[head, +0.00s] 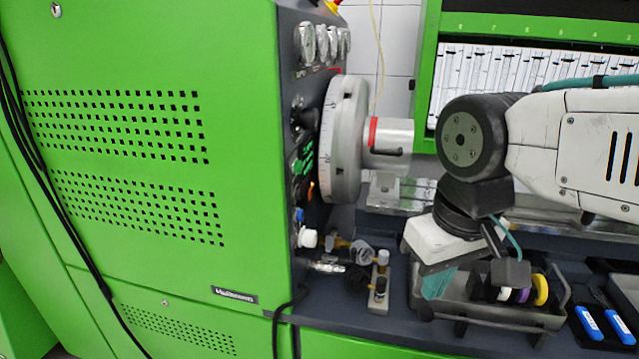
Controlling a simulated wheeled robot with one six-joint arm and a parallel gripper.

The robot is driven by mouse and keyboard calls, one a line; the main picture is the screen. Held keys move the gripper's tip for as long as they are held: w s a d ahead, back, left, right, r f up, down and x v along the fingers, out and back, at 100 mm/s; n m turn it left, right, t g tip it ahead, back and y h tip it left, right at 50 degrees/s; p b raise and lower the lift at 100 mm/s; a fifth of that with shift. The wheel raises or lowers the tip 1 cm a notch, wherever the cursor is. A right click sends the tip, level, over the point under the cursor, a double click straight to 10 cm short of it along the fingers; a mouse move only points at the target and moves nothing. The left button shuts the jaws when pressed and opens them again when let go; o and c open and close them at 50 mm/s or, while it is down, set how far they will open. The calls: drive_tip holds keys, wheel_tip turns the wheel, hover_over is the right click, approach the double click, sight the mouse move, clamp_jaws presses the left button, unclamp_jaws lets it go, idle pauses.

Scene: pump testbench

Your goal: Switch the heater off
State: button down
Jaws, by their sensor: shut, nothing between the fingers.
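The heater switch cannot be made out for certain. The dark control panel (297,150) on the right side of the green machine is seen at a steep angle. It carries small black, green, red and blue controls, too small to tell apart. My gripper (437,288) points down at the lower right, over the left end of a grey tray. It is to the right of the panel and apart from it. Its fingers look shut and hold nothing; their tips are partly hard to see against the tray.
A large grey graduated wheel (340,138) with a cylindrical hub (392,140) juts out from the panel. Metal fittings (360,255) stand on the dark bench below. The grey tray (520,316) holds coloured rings. Blue-labelled tools (590,322) lie at the right.

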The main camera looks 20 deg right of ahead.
drive_tip(key=w+r+m+y, duration=0.3)
drive_tip(key=w+y, duration=0.3)
drive_tip(key=w, duration=0.7)
drive_tip(key=w+d+m+t+y, duration=0.1)
drive_tip(key=w+d+m+t, duration=0.1)
drive_tip(key=w, duration=0.4)
drive_tip(key=w+d+r+m+t+y, duration=0.1)
drive_tip(key=w+d+t, duration=0.1)
drive_tip(key=w+d, duration=0.3)
drive_tip(key=shift+w+r+m+t+y, duration=0.3)
drive_tip(key=shift+w+m+y, duration=0.1)
drive_tip(key=shift+w, duration=0.35)
approach(311, 192)
drive_tip(key=w+a+f, duration=0.1)
drive_tip(key=w+f, duration=0.1)
drive_tip(key=f, duration=0.1)
drive_tip(key=w+a+f, duration=0.1)
drive_tip(key=shift+a+f, duration=0.15)
drive_tip(key=shift+a, duration=0.15)
drive_tip(key=shift+w+a, duration=0.2)
drive_tip(key=shift+a, duration=0.2)
